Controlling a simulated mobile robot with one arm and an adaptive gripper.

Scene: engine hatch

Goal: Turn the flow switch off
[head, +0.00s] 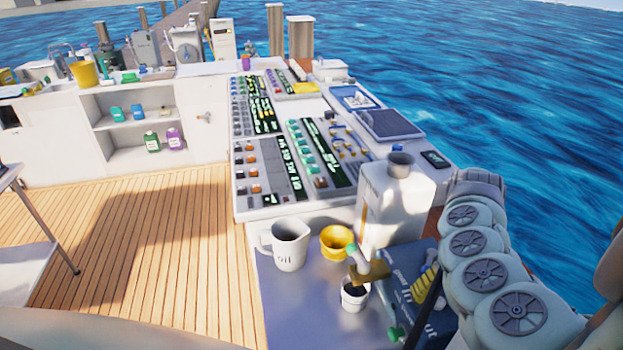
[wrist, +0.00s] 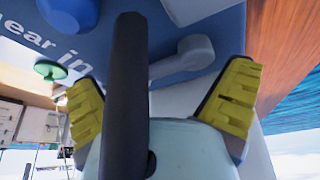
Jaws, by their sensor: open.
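My gripper (head: 426,286) is at the blue box (head: 403,268) at the lower right in the head view. In the wrist view my gripper (wrist: 160,82) is open, its two yellow fingers wide apart. A grey lever-like part (wrist: 190,55) shows between them on the blue box (wrist: 110,35), which has white lettering. It may be the flow switch, but I cannot tell its setting. I see nothing clamped between the fingers. A dark bar (wrist: 127,90) crosses the middle of the wrist view and hides part of the box.
A green knob (wrist: 50,69) is at the box's left. In the head view a white oil jug (head: 290,246), a yellow cup (head: 336,240), a white cup (head: 354,297) and a large white canister (head: 397,207) stand near the box. The control console (head: 262,170) is behind.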

